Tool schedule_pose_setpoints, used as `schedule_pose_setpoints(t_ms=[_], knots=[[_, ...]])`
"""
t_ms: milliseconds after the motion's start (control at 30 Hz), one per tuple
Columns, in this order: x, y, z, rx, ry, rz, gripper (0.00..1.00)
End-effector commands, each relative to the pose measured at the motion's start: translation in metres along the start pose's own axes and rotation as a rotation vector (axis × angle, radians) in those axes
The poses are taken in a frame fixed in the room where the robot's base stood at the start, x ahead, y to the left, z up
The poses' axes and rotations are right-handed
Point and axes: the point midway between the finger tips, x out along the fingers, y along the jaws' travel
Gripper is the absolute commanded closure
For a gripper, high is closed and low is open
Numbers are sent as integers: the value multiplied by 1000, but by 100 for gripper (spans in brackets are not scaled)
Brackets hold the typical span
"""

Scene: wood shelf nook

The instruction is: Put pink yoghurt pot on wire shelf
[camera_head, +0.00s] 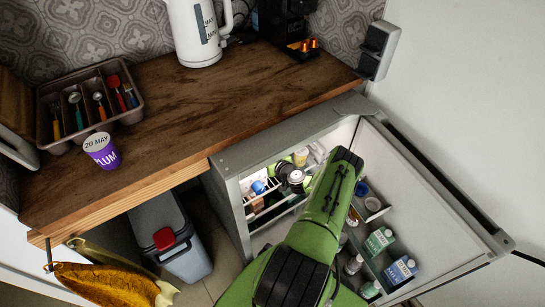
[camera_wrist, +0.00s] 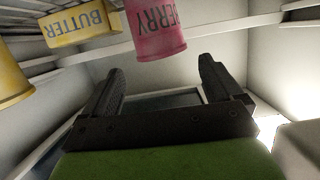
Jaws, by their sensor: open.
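The pink yoghurt pot (camera_wrist: 154,30), with "BERRY" lettering, is at the top middle of the wrist view, its upper part cut off by the frame edge. A bit of wire shelf (camera_wrist: 22,17) shows at the upper left of that view. I cannot tell whether the pot rests on it. My gripper (camera_wrist: 160,70) is open, its two black fingers apart with nothing between them. The pot appears just beyond the fingertips, apart from them. In the head view my gripper (camera_head: 292,177) reaches into the open fridge, and I cannot make out the pink pot there.
A yellow butter box (camera_wrist: 80,23) and a yellow pot (camera_wrist: 12,78) are left of the pink pot. The fridge door (camera_head: 440,205) stands open at right, with cartons (camera_head: 379,241) in its racks. A purple-white pot (camera_head: 102,150) stands on the wooden counter (camera_head: 200,115).

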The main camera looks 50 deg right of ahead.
Motion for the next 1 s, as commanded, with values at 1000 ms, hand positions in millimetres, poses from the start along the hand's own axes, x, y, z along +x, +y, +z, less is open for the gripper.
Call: schedule_pose_setpoints(t_ms=[1000], knots=[[-65,0,0,0,0,1,8]])
